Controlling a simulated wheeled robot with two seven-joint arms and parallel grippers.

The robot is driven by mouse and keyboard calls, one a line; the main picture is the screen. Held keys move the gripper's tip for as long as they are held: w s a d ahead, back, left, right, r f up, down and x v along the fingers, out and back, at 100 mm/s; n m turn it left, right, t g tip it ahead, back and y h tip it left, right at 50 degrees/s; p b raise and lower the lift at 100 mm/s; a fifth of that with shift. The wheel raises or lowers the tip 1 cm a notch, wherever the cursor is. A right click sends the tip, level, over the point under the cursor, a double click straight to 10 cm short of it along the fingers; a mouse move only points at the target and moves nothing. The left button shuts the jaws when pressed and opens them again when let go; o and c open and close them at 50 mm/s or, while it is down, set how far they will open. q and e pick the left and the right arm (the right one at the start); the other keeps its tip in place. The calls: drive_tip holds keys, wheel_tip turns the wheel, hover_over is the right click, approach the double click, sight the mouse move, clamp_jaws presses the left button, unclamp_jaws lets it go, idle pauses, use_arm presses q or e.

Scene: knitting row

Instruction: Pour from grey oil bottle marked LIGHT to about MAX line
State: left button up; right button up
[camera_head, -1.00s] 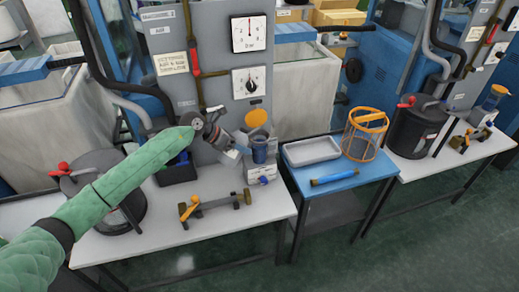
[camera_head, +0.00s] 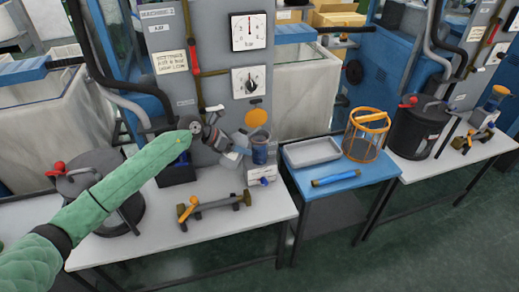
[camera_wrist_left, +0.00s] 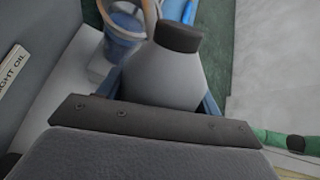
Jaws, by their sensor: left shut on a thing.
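My left gripper (camera_head: 222,143) is shut on a grey bottle, which stands out more clearly in the left wrist view (camera_wrist_left: 165,75) with its dark cap end pointing away from the gripper. The bottle looks tilted towards a blue see-through cup (camera_head: 259,151) on the machine front, beside it on the right. The cup also shows in the left wrist view (camera_wrist_left: 122,27). I cannot see any stream of oil, the level in the cup or the MAX line. A LIGHT OIL label (camera_wrist_left: 11,68) is at the left of the wrist view. My right gripper is not in view.
An orange disc (camera_head: 256,117) sits above the cup. A dark bin (camera_head: 176,170) stands behind my arm. A bar with an orange handle (camera_head: 213,206) lies on the white table. A blue stand (camera_head: 340,192) holds a grey tray (camera_head: 312,152) and an orange basket (camera_head: 365,135).

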use_arm(q)
drive_tip(key=shift+f+b, duration=0.35)
drive_tip(key=shift+b, duration=0.55)
